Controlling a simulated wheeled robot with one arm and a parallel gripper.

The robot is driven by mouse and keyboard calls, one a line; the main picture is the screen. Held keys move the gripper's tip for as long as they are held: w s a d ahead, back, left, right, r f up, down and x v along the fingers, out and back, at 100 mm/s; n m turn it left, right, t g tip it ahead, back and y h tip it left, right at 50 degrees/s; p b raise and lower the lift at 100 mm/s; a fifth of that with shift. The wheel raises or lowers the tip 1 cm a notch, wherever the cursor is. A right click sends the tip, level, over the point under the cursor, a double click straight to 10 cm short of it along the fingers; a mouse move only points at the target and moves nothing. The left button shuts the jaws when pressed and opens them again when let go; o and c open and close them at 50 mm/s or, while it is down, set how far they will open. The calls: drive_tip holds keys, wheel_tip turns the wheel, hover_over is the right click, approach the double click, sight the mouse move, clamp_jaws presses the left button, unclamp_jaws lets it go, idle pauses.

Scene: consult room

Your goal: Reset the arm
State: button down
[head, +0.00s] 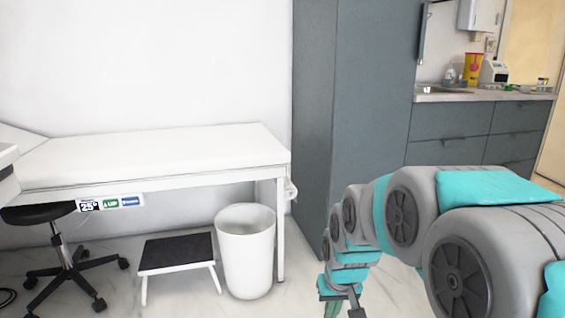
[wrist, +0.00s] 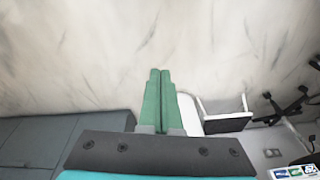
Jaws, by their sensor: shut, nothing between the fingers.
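My arm reaches in from the right side of the head view and bends down toward the floor. My gripper shows at the bottom of the head view (head: 333,308), partly cut off by the frame edge. In the wrist view my gripper (wrist: 159,75) has its two green fingers side by side and touching. It is shut and empty, pointing out over the pale marbled floor (wrist: 150,35). Nothing is close in front of the fingertips.
A white bin (head: 246,255) and a step stool (head: 178,262) stand before the white examination couch (head: 150,160). A wheeled black stool (head: 65,262) is at left. A tall grey cabinet (head: 355,110) and a sink counter (head: 480,95) stand behind my arm.

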drive_tip(key=s+d+r+g, duration=0.1)
drive_tip(key=s+d+g, duration=0.1)
drive_tip(key=s, duration=1.2)
drive_tip(key=s+d+r+g+p, duration=0.1)
drive_tip(key=s+d+r+g, duration=0.1)
drive_tip(key=s, duration=1.1)
drive_tip(key=shift+s+d+m+h, duration=0.25)
drive_tip(key=shift+s+m+h, duration=0.05)
drive_tip(key=shift+s+m, duration=0.1)
